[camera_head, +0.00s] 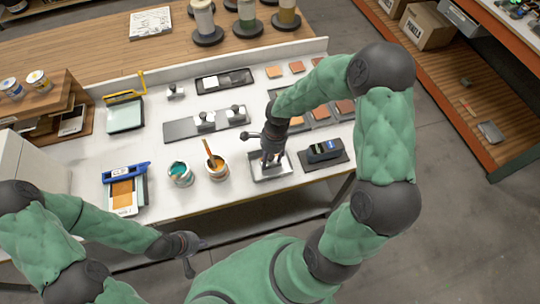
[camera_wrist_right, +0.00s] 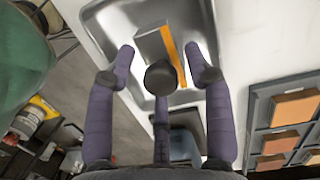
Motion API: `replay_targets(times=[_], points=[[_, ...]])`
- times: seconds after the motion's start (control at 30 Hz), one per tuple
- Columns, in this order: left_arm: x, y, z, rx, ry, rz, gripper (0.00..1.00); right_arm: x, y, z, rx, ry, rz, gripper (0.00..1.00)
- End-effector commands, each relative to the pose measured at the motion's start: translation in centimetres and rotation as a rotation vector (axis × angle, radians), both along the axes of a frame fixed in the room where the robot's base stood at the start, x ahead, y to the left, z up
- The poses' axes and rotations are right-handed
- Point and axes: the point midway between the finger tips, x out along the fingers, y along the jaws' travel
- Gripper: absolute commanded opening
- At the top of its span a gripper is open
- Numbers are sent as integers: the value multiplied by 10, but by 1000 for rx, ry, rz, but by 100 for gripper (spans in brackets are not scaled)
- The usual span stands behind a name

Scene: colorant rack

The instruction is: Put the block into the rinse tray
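A metal tray, which I take for the rinse tray (camera_head: 287,172), lies near the front edge of the white counter. In the right wrist view the tray (camera_wrist_right: 97,20) shows a grey block with an orange side (camera_wrist_right: 150,45), which appears to lie inside it. My right gripper (camera_head: 268,161) is over the tray. In the right wrist view its fingers (camera_wrist_right: 163,62) are spread on both sides of the block, with small gaps. A dark round fingertip hides part of the block. My left gripper (camera_head: 196,256) is empty in front of the counter, its fingers apart.
An orange paint can (camera_head: 217,172) and a teal one (camera_head: 180,175) stand left of the tray. A dark device (camera_head: 324,150) sits on a mat to its right. Colour sample tiles (camera_head: 345,106) lie behind. Bare counter lies around the cans.

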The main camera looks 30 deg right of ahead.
Motion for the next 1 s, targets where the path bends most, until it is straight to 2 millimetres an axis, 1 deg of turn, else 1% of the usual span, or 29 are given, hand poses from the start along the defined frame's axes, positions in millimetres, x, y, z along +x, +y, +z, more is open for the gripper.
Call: replay_targets(times=[0.23,0.37,0.47,0.8,1.0], points=[[0,0,1,0,0,0,0,0,0,0,0,0,0,53],[0,0,6,0,0,0,0,0,0,6,0,0,0,53],[0,0,6,0,0,0,0,1,-3,20,-1,-4,-2,53],[0,0,14,0,0,0,0,1,-11,87,-1,-4,-2,53],[0,0,16,0,0,0,0,1,-15,113,-1,-2,0,53]])
